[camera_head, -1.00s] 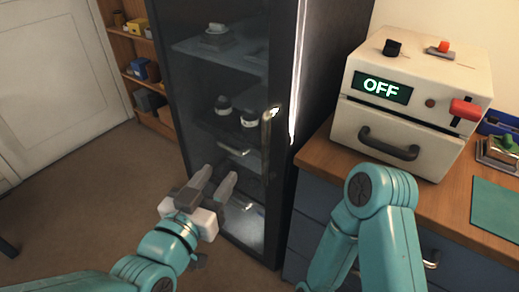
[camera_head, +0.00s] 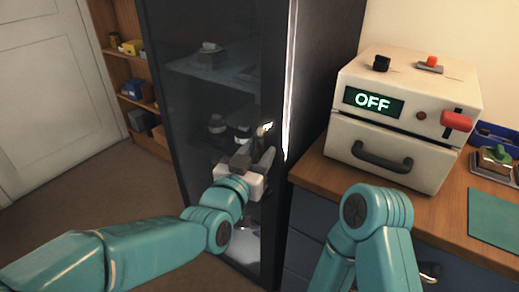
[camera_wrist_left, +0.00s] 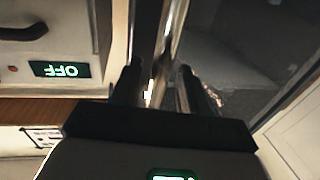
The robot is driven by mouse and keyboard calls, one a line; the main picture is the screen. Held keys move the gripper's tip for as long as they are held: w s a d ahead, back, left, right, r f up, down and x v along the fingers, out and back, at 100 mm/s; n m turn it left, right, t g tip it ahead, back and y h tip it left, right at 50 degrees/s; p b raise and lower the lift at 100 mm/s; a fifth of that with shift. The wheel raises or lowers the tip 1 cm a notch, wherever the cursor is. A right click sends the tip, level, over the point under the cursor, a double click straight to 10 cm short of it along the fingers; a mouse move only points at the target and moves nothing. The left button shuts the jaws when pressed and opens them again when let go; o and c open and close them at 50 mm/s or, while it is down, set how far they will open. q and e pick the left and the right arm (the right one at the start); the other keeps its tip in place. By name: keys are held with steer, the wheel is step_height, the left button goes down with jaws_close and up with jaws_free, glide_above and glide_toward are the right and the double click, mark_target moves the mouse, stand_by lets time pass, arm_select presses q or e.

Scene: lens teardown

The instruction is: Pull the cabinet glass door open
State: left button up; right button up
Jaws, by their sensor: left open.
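The cabinet glass door (camera_head: 200,110) is a dark-framed, see-through panel, and it looks closed. Its upright metal handle (camera_head: 266,128) is near the door's right edge; its lower part is hidden behind my left gripper. My left gripper (camera_head: 258,157) is open in front of the handle. In the left wrist view, the handle (camera_wrist_left: 166,42) shows as a shiny bar between the two fingers of my left gripper (camera_wrist_left: 162,85), with space on either side. I cannot tell whether a finger touches it. My right arm shows at lower right, but its gripper is outside the frames.
A white machine (camera_head: 405,130) with an OFF display stands on the wooden bench (camera_head: 325,172) right of the cabinet. A green mat (camera_head: 495,220) lies at the bench's right. A wooden shelf (camera_head: 128,80) stands at the back left. The floor (camera_head: 105,192) left of the cabinet is clear.

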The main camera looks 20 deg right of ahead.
arm_select(q)
steer(key=shift+w+d, duration=0.45)
steer(key=shift+w, duration=0.05)
jaws_close()
steer(key=shift+a, duration=0.1)
